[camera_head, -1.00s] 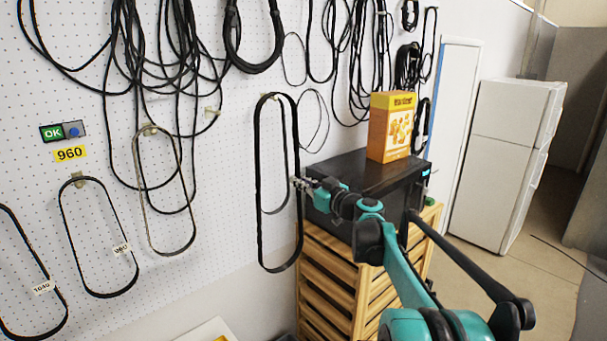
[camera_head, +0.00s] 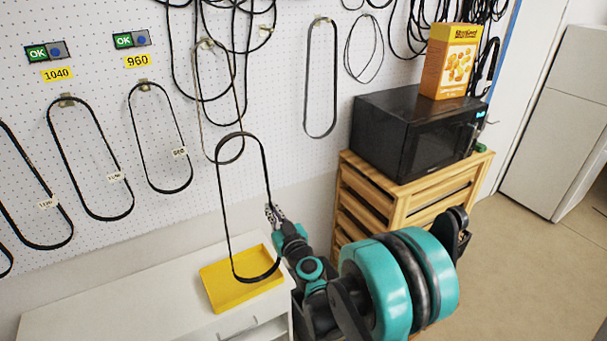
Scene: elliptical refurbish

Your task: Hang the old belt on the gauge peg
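A long black belt loop (camera_head: 223,205), which I take to be the old belt, stands upright in the air in front of the pegboard. My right gripper (camera_head: 271,213) is shut on the right strand of this loop, below its middle. The loop's lower end overlaps the yellow tray in the picture. Pegs on the board carry belts: one under the 1040 label (camera_head: 57,74), one under the 960 label (camera_head: 138,60), and one with a thin belt (camera_head: 201,135) behind the held loop's top. I cannot tell which peg is the gauge peg. My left gripper is not in view.
A yellow tray (camera_head: 214,289) lies on a white cabinet (camera_head: 110,318) below the board. A black microwave (camera_head: 385,128) with an orange box (camera_head: 449,62) stands on a wooden slatted unit (camera_head: 385,192). Another black belt (camera_head: 306,90) hangs right of the held loop.

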